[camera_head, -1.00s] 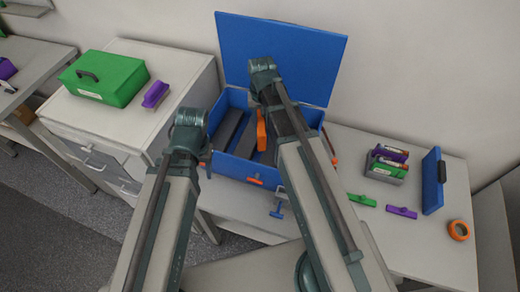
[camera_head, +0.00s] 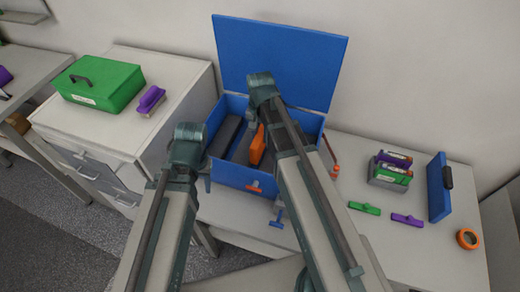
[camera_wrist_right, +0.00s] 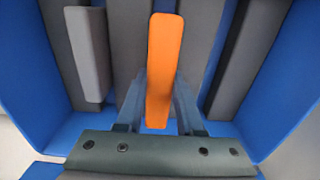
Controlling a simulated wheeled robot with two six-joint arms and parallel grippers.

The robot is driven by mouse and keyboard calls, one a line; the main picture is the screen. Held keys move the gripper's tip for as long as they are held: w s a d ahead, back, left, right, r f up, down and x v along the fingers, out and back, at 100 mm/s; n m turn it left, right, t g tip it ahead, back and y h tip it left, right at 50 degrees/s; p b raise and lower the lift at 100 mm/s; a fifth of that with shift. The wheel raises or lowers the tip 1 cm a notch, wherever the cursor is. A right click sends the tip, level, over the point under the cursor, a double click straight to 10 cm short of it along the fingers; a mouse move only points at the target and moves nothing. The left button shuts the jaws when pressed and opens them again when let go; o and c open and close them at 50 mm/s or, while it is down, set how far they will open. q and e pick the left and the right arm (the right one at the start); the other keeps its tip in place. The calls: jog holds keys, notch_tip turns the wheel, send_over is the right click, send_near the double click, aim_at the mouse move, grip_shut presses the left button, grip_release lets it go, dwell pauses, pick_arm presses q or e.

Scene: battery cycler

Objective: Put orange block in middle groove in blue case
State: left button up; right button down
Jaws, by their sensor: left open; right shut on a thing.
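The blue case (camera_head: 238,178) stands open on the table, its lid (camera_head: 278,60) raised at the back. Dark grey bars with grooves between them line its inside; a lighter grey bar (camera_wrist_right: 88,52) shows at left in the right wrist view. My right gripper (camera_wrist_right: 160,95) is shut on the orange block (camera_wrist_right: 164,60), which also shows in the head view (camera_head: 257,146). The block is within the case's outline, near the middle bars; I cannot tell whether it touches the floor. My left gripper (camera_head: 207,172) is open by the case's left front; its wrist hides most of it.
A green case (camera_head: 100,82) and a purple piece (camera_head: 151,98) lie on the cabinet at left. On the right table are a grey holder with coloured packs (camera_head: 390,170), green and purple bars, a blue panel (camera_head: 438,188) and an orange tape roll (camera_head: 467,238).

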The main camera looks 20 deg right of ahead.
jog(key=shift+f+b, duration=1.8)
jog(key=shift+f, duration=0.4)
jog(key=shift+f, duration=0.2)
jog(key=c, duration=0.5)
grip_release()
jog(key=shift+r, duration=0.1)
jog(key=shift+c, duration=0.2)
jog(key=shift+r, duration=0.15)
notch_tip(320, 180, up, 12)
jog(key=p, duration=1.2)
jog(key=s+a+n+h, duration=0.1)
jog(key=s+a+n, duration=0.9)
jog(key=s, duration=0.4)
jog(key=shift+s+a+n, duration=0.15)
jog(key=shift+a+n, duration=0.1)
jog(key=shift+n, duration=0.05)
